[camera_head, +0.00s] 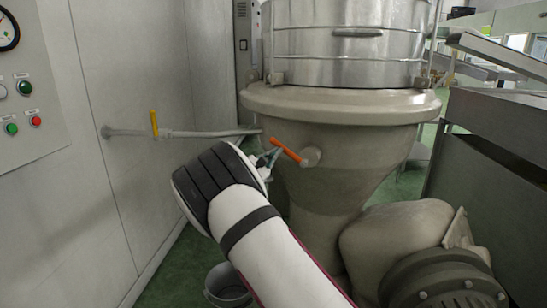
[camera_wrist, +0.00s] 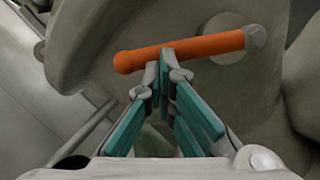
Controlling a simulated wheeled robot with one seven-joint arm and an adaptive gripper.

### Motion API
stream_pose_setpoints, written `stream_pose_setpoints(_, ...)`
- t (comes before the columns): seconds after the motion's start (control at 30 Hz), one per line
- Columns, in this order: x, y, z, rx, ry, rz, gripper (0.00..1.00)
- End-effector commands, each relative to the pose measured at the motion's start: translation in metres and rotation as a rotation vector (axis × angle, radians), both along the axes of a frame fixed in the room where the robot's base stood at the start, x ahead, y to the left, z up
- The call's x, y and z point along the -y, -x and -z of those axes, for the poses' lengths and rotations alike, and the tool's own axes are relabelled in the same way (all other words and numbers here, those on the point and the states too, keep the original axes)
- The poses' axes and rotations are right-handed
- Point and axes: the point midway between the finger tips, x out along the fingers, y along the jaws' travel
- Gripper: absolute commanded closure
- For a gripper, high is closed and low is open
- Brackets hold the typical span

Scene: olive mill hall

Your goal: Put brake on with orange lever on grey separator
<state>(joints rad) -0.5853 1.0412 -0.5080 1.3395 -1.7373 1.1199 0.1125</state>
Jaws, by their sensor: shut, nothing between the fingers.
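The orange lever (camera_head: 286,151) sits on the side of the grey separator (camera_head: 340,180), on a round hub (camera_head: 312,156). In the head view it slants up to the left from the hub. In the wrist view the orange lever (camera_wrist: 185,52) lies across the picture above my fingertips, its rounded free end at the left. My gripper (camera_wrist: 164,62) is shut and empty, with its tips overlapping the lever's lower edge in the picture. I cannot tell if they touch. In the head view my gripper (camera_head: 270,158) is just left of the lever, partly hidden by my wrist.
A pipe with a yellow valve handle (camera_head: 154,123) runs from the left wall to behind the separator. A control panel (camera_head: 25,95) is on that wall. A bucket (camera_head: 228,284) stands on the green floor. A motor (camera_head: 445,280) and a dark metal cabinet (camera_head: 490,170) stand at right.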

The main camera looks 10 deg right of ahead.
Motion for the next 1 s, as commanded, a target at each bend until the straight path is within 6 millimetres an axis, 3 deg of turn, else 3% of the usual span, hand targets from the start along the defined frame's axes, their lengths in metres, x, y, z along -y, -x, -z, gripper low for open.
stream_pose_setpoints(1.0,0.008,0.003,-0.023,0.154,-0.209,0.005,1.00)
